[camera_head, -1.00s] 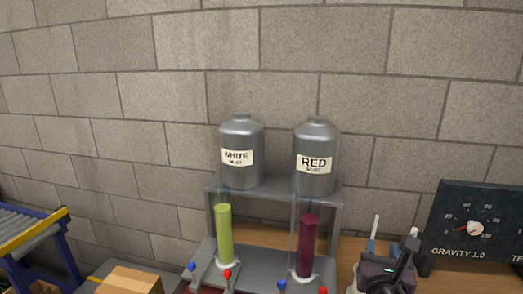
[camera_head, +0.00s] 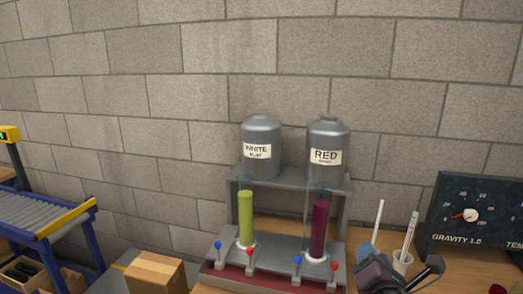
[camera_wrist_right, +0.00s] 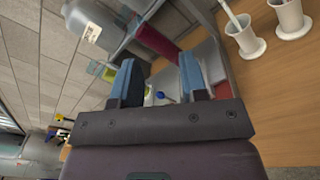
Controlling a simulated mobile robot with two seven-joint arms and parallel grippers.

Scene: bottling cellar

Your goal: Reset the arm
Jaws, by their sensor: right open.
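My right gripper (camera_head: 384,264) is low at the right of the head view, in front of the wooden bench. In the right wrist view my right gripper (camera_wrist_right: 159,82) shows its two blue-faced fingers spread apart with nothing held between them. The valves of the dispenser stand show beyond the fingers there. My left gripper is in neither view.
The dispenser stand (camera_head: 292,184) carries a white-must tank (camera_head: 262,165), a red-must tank (camera_head: 326,165) and green and dark red columns. White holders (camera_wrist_right: 245,40) stand near the gripper. A gauge panel (camera_head: 480,245) is at right; a roller conveyor (camera_head: 40,220) and cardboard box (camera_head: 153,272) at left.

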